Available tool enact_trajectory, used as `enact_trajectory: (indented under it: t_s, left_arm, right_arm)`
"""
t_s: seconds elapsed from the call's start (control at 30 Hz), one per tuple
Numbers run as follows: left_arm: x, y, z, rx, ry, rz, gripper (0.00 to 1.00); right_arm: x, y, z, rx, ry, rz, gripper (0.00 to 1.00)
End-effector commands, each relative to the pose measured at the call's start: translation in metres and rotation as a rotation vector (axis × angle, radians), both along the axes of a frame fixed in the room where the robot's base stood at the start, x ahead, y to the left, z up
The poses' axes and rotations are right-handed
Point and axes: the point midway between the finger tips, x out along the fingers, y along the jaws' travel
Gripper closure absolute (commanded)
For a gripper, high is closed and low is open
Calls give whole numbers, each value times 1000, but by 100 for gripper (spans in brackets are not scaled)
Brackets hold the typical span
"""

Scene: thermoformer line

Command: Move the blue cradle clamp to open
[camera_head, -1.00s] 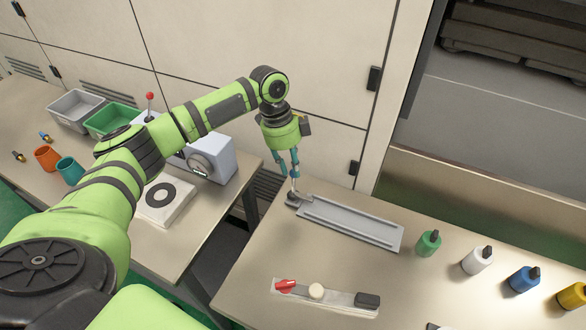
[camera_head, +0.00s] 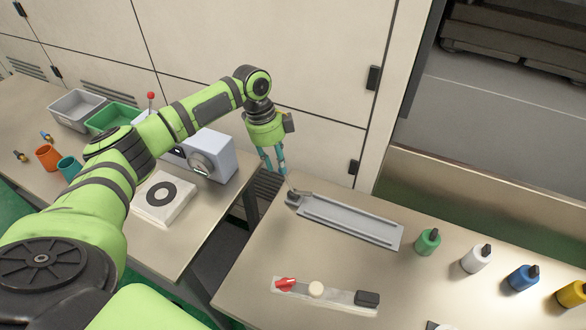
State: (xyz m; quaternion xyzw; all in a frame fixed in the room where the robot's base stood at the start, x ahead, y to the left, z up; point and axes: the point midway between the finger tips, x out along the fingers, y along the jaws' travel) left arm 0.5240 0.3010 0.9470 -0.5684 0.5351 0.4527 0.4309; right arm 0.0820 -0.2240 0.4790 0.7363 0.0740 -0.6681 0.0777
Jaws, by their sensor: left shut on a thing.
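A long grey cradle (camera_head: 350,222) lies on the right-hand bench, with a small dark clamp (camera_head: 293,198) at its left end. A thin lever rises from the clamp, leaning up and left. My left gripper (camera_head: 275,172) points down just above and left of this clamp. It is shut on the upper end of the lever, and its fingers hide most of the handle there. I cannot make out the handle's blue colour apart from the bluish fingers. My right gripper is not in view.
A red-handled strip (camera_head: 325,296) lies in front of the cradle. Green (camera_head: 428,242), white (camera_head: 476,259), blue (camera_head: 523,278) and yellow (camera_head: 572,293) bottles stand to the right. A white-blue machine (camera_head: 210,158) stands on the left bench. A gap separates the benches.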

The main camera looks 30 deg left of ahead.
Motion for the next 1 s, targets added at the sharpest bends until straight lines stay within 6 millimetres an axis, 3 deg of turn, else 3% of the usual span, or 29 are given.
enact_trajectory:
  t_s: [1.0]
  left_arm:
    - [-1,25,-22,9,-2,7,100]
  right_arm:
    - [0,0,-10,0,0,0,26]
